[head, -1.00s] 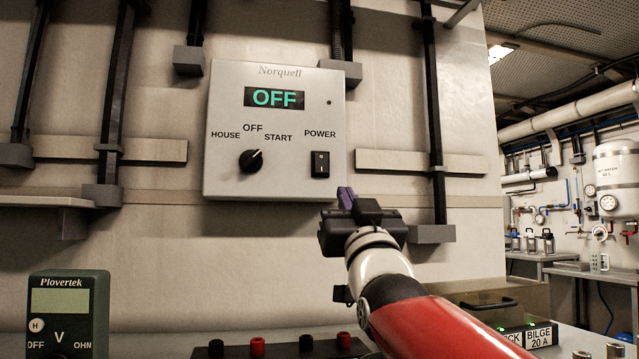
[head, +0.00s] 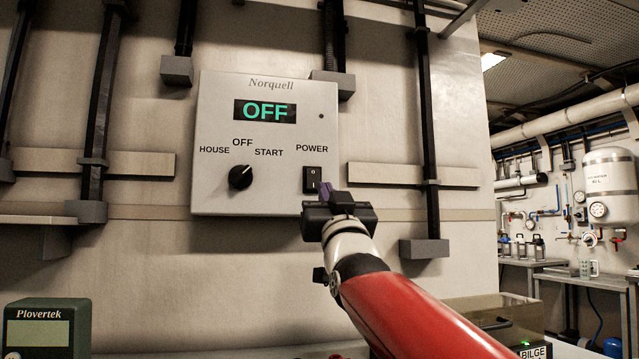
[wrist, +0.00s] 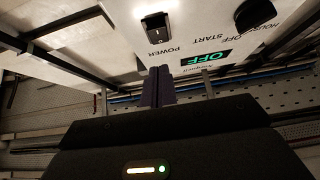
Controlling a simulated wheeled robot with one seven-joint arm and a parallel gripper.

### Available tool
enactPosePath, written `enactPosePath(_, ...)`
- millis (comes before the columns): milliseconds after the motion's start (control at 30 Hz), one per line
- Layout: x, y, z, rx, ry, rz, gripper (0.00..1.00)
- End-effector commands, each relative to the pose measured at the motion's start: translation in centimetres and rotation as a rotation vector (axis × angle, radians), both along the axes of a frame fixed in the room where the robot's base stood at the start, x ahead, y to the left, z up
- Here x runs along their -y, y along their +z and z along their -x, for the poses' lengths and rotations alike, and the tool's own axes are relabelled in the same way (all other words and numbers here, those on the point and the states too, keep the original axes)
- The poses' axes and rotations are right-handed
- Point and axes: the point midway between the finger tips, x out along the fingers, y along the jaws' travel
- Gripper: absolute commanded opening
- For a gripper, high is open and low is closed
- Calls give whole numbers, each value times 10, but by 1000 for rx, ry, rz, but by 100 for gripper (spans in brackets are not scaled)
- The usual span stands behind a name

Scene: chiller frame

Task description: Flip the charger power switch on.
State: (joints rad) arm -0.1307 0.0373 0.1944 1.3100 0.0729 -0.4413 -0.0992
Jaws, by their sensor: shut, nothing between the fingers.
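The charger (head: 217,190) is a pale box on the wall with a green display (head: 265,111) reading OFF. Its black power rocker switch (head: 312,180) sits at the lower right under the word POWER. The switch also shows in the wrist view (wrist: 156,27), upside down near the top. My gripper (head: 326,189) is shut and empty, its purple fingertips just below and right of the switch in the head view. In the wrist view the shut fingers (wrist: 157,86) point up towards the switch, with a visible gap between. Whether the tips touch the panel cannot be told.
A black knob (head: 240,177) sits left of the switch on the same panel. A green Plovertek meter (head: 47,325) stands at lower left. Vertical dark conduits (head: 431,130) and horizontal wall strips flank the charger. The wall below the charger is clear.

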Motion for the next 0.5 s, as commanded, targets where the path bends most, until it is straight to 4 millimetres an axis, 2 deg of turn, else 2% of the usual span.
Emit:
enactPosePath(33, -3, 11, -9, -1, 1, -1, 0)
enactPosePath(100, -6, 19, -20, -3, 2, -2, 0)
enactPosePath(300, -13, 10, -46, -2, 1, 0, 0)
enactPosePath(500, -16, 8, -54, 0, 0, 0, 0)
